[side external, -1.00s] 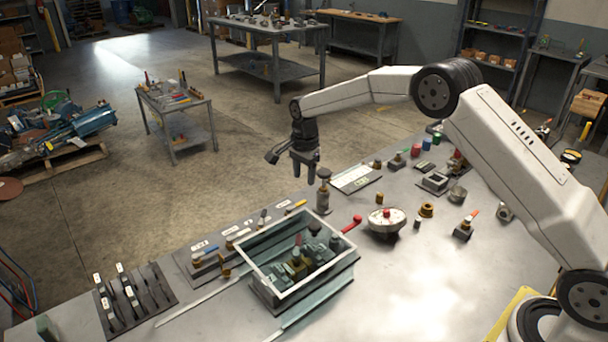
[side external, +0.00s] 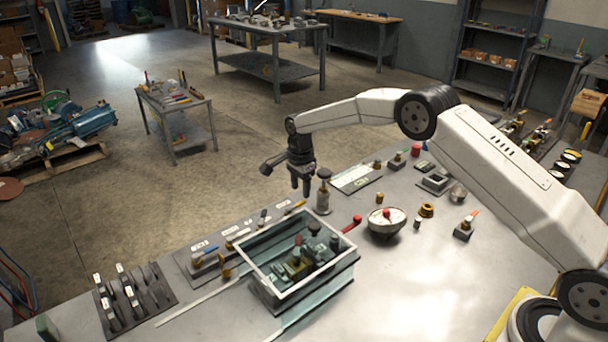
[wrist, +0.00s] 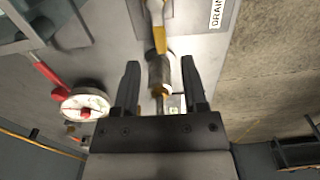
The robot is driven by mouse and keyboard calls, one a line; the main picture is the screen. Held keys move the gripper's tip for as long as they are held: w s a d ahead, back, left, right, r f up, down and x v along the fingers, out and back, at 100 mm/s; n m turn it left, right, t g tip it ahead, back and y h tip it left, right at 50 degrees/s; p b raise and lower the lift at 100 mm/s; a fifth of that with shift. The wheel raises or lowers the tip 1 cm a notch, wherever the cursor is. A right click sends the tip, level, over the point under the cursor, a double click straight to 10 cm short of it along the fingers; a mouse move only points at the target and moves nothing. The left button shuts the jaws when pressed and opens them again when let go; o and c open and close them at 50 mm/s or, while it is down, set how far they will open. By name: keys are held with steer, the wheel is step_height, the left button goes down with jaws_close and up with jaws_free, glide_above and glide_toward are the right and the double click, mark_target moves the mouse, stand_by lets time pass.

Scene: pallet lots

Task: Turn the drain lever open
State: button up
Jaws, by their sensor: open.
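A yellow-handled lever (wrist: 160,38) lies at the top middle of the wrist view, left of a plate label reading DRAIN (wrist: 217,12). In the side view a small yellow lever (side external: 295,207) shows at the far right end of the labelled valve plate (side external: 186,262). My gripper (side external: 301,192) is open above and close to that end of the plate. In the wrist view its two fingers (wrist: 160,64) stand apart, with a metal and brass-coloured cylindrical part (wrist: 160,76) seen between them. I cannot tell whether they touch it.
A post with a round cap (side external: 323,193) stands just right of my gripper. A white dial with a red knob (side external: 387,221) is farther right.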

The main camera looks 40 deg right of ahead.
mark_target(301, 202)
steer(key=shift+f, duration=1.95)
jaws_close()
